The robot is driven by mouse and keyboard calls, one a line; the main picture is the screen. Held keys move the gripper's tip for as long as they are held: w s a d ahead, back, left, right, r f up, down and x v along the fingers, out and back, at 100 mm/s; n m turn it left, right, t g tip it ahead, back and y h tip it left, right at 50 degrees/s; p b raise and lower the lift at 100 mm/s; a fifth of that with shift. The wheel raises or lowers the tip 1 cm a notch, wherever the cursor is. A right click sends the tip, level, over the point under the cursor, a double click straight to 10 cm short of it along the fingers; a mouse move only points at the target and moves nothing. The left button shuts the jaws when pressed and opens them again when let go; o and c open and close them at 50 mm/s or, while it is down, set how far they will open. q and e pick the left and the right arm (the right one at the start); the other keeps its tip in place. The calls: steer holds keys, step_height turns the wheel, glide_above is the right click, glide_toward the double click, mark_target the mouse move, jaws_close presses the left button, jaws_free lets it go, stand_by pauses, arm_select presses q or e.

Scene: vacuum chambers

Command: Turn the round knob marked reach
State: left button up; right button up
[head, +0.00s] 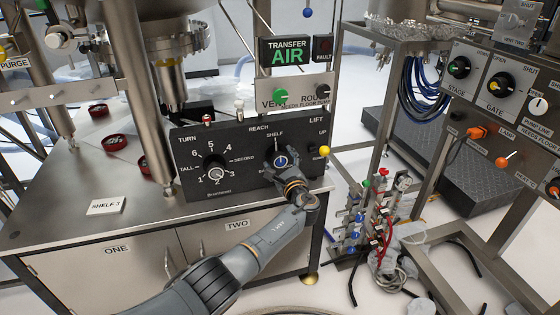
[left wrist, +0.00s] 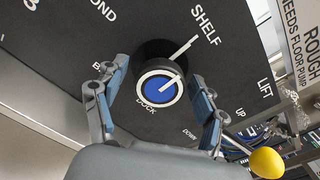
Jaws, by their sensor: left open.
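The reach knob (head: 281,161) is a round dark knob with a blue face and pale ring, on the black panel below the words REACH and SHELF. In the left wrist view the knob (left wrist: 159,86) shows close up, with its white face line slanting up and right, roughly toward SHELF. DOCK is printed below it, and a label at its left is partly hidden. My left gripper (head: 286,174) is open in front of the knob, one finger on either side in the wrist view. I cannot tell whether the fingers touch it. My right gripper is not in view.
The TURN dial (head: 215,172) sits left on the same panel (head: 243,142). A yellow-ended lever (head: 323,151) sticks out at the right, by UP and DOWN. A VENT/ROUGH plate (head: 293,94) stands above. The SHELF 3 card (head: 106,206) lies on the bench.

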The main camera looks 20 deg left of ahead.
arm_select(q)
steer(key=v, duration=1.2)
steer(key=shift+f, duration=0.1)
stand_by(0.4)
